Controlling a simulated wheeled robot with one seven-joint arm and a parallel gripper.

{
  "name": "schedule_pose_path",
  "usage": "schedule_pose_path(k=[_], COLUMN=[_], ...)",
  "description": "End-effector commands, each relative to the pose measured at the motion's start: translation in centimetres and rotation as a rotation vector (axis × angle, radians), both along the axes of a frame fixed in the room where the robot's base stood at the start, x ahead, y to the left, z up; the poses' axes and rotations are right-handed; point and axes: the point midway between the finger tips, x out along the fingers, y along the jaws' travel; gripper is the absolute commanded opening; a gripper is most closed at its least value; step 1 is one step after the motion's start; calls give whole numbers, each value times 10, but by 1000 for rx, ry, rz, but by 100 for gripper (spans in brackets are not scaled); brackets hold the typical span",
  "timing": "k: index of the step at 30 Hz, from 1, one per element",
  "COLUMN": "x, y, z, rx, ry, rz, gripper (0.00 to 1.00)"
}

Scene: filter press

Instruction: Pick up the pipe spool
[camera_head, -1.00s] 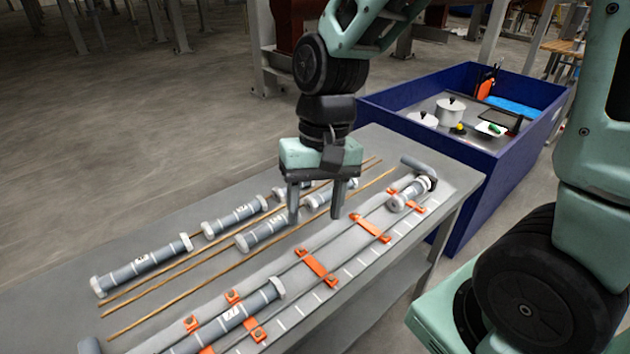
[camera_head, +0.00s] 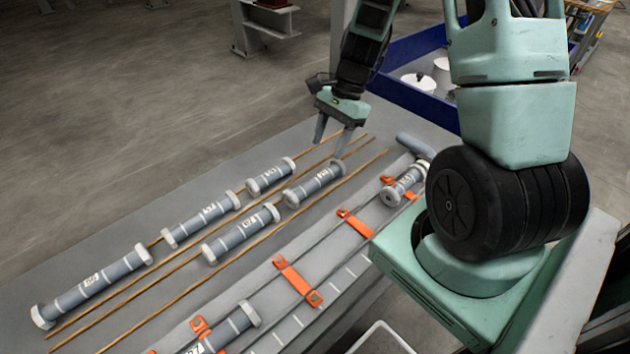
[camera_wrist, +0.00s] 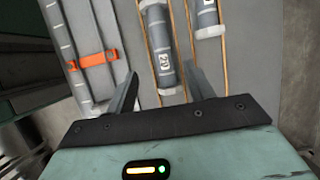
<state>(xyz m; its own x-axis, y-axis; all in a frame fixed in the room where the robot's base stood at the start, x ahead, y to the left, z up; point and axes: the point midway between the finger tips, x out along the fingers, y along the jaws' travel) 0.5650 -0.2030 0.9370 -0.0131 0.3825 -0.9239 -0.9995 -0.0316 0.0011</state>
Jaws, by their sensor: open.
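Several grey pipe spools with white flanged ends and number labels lie on the grey table (camera_head: 75,255). A short one, the far pipe spool of the row nearer the rail (camera_head: 315,185), lies just below my gripper (camera_head: 332,147) in the head view. My gripper is open and empty, fingers pointing down, above the far end of that row. In the wrist view a labelled spool (camera_wrist: 160,55) lies between and beyond the fingertips of my gripper (camera_wrist: 161,85), apart from them. Which numbered spool is meant cannot be told.
Other spools lie close by, including one to its left (camera_head: 270,175) and one in front (camera_head: 240,233). Thin brown rods (camera_head: 290,245) run between the rows. A rail with orange clips (camera_head: 298,280) holds more spools at right. A blue bin (camera_head: 415,45) stands behind the table.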

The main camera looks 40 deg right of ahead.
Motion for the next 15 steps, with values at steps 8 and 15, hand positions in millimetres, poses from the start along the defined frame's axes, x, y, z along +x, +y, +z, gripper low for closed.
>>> schedule_pose_path(k=[8,15], x=[-1,0], y=[17,22], z=[-40,-56], rx=[2,2], ry=[2,2], rz=[2,2], gripper=[53,53])
